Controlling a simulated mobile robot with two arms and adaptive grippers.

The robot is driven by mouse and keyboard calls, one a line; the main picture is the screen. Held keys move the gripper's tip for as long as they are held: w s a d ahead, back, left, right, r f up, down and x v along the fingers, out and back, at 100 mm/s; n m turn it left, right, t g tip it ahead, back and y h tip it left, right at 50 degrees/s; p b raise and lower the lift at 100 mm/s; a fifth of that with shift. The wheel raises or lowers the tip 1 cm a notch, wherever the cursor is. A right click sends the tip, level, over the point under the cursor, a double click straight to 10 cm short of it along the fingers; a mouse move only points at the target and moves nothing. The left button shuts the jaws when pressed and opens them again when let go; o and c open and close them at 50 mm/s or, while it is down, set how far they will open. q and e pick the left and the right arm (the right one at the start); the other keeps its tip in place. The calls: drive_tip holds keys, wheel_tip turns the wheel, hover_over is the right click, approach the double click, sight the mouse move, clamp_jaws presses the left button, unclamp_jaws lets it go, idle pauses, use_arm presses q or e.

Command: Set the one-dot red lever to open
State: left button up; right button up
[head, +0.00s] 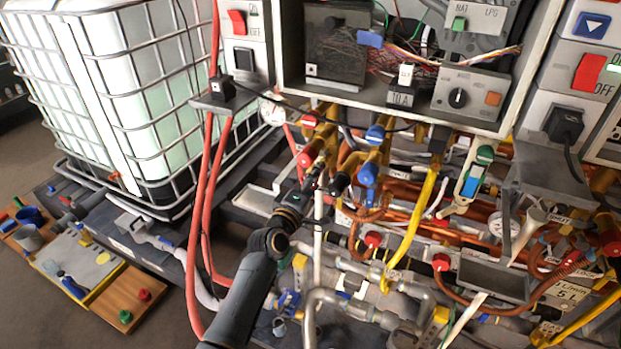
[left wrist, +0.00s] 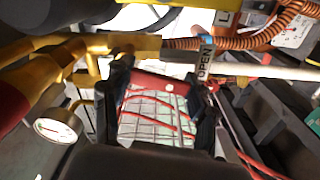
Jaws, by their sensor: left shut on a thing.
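The red lever (left wrist: 152,82) with one pale dot lies between the two fingers of my left gripper (left wrist: 160,100) in the left wrist view. The fingers are shut on it, one at each side. An OPEN label (left wrist: 205,57) stands just above and right of the lever, on the pipe side. In the head view my left gripper (head: 315,180) reaches up to the brass valves under the electrical box, and it partly hides the lever there. My right gripper is in neither view.
Blue valve handles (head: 369,173) and a yellow pipe (head: 412,232) are close to the right of my left gripper. Red hoses (head: 205,190) hang to its left. A gauge (left wrist: 58,127) sits close in the left wrist view.

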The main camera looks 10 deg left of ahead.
use_arm(q)
drive_tip(key=shift+s+d+f+n, duration=0.15)
drive_tip(key=shift+d+n, duration=0.25)
drive_tip(key=shift+n, duration=0.7)
drive_tip(key=o, duration=1.7)
drive_tip(key=v, duration=1.2)
